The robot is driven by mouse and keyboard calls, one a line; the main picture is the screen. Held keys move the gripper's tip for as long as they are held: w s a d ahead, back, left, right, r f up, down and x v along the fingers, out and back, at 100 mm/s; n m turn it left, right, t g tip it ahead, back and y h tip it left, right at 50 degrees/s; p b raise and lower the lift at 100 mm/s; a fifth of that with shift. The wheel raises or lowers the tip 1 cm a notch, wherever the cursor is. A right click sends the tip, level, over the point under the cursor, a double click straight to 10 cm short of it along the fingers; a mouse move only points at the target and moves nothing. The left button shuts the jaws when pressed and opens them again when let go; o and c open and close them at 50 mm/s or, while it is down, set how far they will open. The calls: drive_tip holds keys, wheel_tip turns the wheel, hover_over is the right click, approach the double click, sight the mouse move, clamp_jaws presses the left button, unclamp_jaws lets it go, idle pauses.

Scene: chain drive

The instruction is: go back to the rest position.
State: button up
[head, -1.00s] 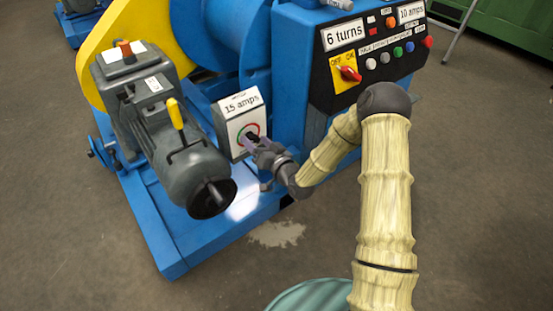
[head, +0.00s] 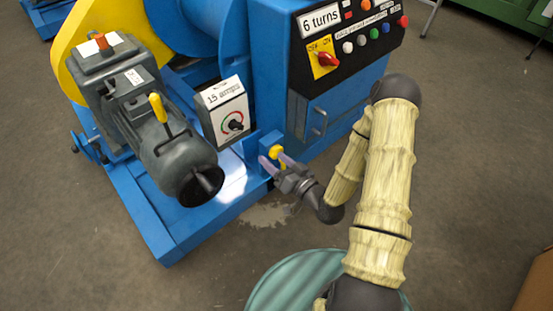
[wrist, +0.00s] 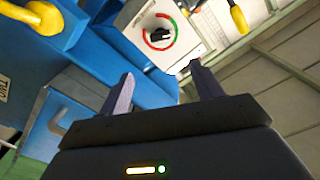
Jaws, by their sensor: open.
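My gripper (head: 270,163) is open and empty in the head view, in front of the blue machine base and below the white dial box (head: 226,113) labelled "15 amps". In the wrist view the two fingers (wrist: 157,93) stand apart with nothing between them. The dial (wrist: 160,34) with its black knob and red-green arc lies beyond them, apart from the fingers. A yellow knob (head: 276,152) on the blue frame shows right by the fingertips in the head view; I cannot tell whether they touch.
A grey motor (head: 180,160) with a yellow lever (head: 158,107) is left of the dial box. The control panel (head: 350,40) with a red switch (head: 327,59) is above right. A green round top (head: 275,285) is at the bottom.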

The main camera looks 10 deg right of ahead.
idle(0.6)
drive_tip(key=s+d+r+n+g+h+p, duration=0.2)
drive_tip(key=s+d+r+g+h+p, duration=0.15)
drive_tip(key=d+r+g+h, duration=0.5)
drive_tip(key=s+r+m+g+h+p, duration=0.2)
drive_tip(key=s+r+m+g, duration=0.15)
drive_tip(key=s+r, duration=0.55)
wheel_tip(320, 180, up, 37)
drive_tip(key=p, duration=3.7)
drive_tip(key=shift+s+n+p, duration=0.3)
drive_tip(key=shift+n+p, duration=0.05)
drive_tip(key=shift+p, duration=0.05)
drive_tip(key=shift+a+f+y, duration=0.1)
drive_tip(key=shift+f+y, duration=0.05)
drive_tip(key=shift+y, duration=0.1)
